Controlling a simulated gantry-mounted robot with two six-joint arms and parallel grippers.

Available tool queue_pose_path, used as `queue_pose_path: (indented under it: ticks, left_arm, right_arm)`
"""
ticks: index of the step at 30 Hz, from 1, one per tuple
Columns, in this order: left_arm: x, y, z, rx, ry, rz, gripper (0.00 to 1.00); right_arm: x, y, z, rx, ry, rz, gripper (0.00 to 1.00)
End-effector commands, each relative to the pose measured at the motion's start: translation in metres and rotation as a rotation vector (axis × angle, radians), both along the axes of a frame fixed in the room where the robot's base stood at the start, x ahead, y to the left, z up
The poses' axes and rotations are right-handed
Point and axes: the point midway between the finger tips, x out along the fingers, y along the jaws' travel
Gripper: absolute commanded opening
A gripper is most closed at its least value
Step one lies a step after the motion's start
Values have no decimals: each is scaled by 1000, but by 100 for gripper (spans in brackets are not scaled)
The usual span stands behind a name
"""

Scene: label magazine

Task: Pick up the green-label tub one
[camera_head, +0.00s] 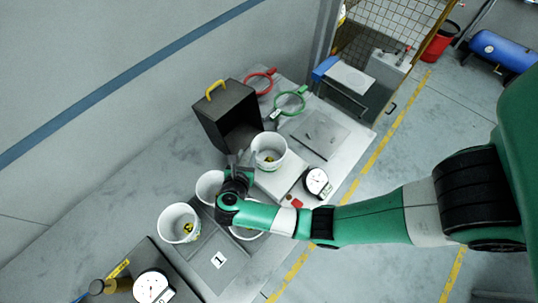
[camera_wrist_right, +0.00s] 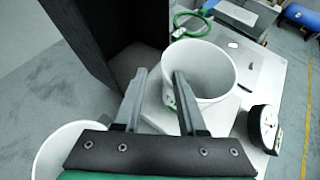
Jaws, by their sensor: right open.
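A white open tub (camera_head: 268,150) stands on a pale block beside the black box; it also shows in the right wrist view (camera_wrist_right: 205,72), with a small green patch low on its left side. Other white tubs stand nearer: one at the left (camera_head: 178,223), one beside my wrist (camera_head: 208,186), and one partly hidden under my arm (camera_head: 246,233). I cannot read their labels. My right gripper (camera_head: 243,160) is open, its fingers (camera_wrist_right: 160,74) pointing toward the tub on the block. The right finger overlaps that tub's left edge in the wrist view; contact is unclear.
A dial (camera_head: 317,180) sits right of the block. A plate marked 1 (camera_head: 218,262), a green ring (camera_head: 290,100) and a red ring (camera_head: 260,82) lie on the bench.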

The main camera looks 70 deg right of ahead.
Motion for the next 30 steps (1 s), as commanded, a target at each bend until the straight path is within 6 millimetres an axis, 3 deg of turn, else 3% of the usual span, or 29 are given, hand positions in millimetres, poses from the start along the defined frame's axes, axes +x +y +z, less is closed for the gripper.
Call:
queue_pose_path:
  ticks: [7,15,16,22,30]
  left_arm:
    - [0,0,4,0,0,0,45]
    - [0,0,4,0,0,0,45]
    - [0,0,4,0,0,0,45]
    - [0,0,4,0,0,0,45]
    - [0,0,4,0,0,0,45]
  right_arm:
    - [2,-35,-21,1,1,-4,40]
    - [4,-41,-25,1,0,0,40]
    - [4,-41,-25,1,0,0,38]
    - [4,-40,-24,1,0,0,2]
    - [4,-40,-24,1,0,0,0]
